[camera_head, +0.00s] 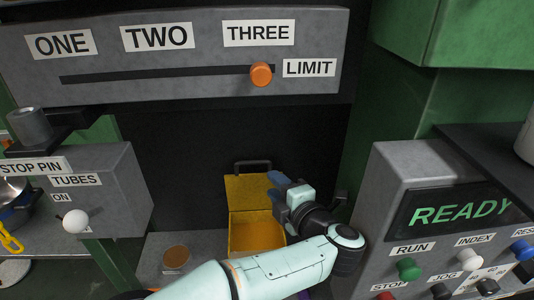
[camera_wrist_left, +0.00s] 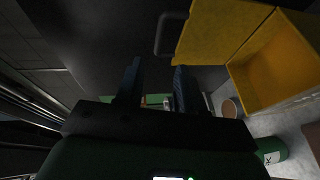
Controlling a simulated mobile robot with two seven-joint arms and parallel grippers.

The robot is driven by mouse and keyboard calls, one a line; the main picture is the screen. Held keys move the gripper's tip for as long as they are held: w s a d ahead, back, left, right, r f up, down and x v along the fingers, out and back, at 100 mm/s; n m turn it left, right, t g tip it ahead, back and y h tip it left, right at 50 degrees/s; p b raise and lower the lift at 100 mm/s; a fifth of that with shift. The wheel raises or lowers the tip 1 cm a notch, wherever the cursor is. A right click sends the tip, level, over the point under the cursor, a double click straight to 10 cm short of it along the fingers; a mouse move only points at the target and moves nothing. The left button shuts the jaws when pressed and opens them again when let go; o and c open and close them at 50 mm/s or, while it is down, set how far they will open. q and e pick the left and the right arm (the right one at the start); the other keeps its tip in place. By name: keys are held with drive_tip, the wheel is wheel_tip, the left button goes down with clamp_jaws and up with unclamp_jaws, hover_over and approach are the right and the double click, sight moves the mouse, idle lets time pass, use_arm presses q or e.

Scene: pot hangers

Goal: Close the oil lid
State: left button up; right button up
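The oil box (camera_head: 230,238) is yellow and open, with an orange-yellow inside, below the dark recess in the head view. Its yellow lid (camera_head: 243,192) stands raised at the back, with a dark handle (camera_head: 252,164) on its upper edge. In the left wrist view the lid (camera_wrist_left: 215,32), handle (camera_wrist_left: 166,35) and box (camera_wrist_left: 275,62) show at the upper right. My left gripper (camera_head: 274,180) is at the lid's right side, near its upper part. Its dark fingers (camera_wrist_left: 157,82) are apart with nothing held between them. Whether a finger touches the lid I cannot tell. My right gripper is not in view.
A grey panel with an orange slider knob (camera_head: 261,74) hangs above. A grey "TUBES" box (camera_head: 110,205) is at left, and a "READY" control panel (camera_head: 400,170) at right. A round brown-topped item (camera_head: 176,257) stands left of the oil box.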

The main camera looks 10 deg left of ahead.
sight(253, 164)
use_arm(q)
drive_tip(key=p+x, duration=0.1)
drive_tip(key=x, duration=0.5)
drive_tip(key=p+x, duration=0.1)
drive_tip(key=x, duration=0.5)
drive_tip(key=shift+r, duration=0.25)
drive_tip(key=shift+w+a+f, duration=0.2)
drive_tip(key=shift+w+a, duration=0.2)
drive_tip(key=shift+w, duration=0.2)
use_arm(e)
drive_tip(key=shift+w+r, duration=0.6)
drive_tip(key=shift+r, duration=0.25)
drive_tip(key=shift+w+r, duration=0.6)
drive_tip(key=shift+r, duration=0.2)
use_arm(q)
drive_tip(key=shift+c, duration=0.3)
clamp_jaws()
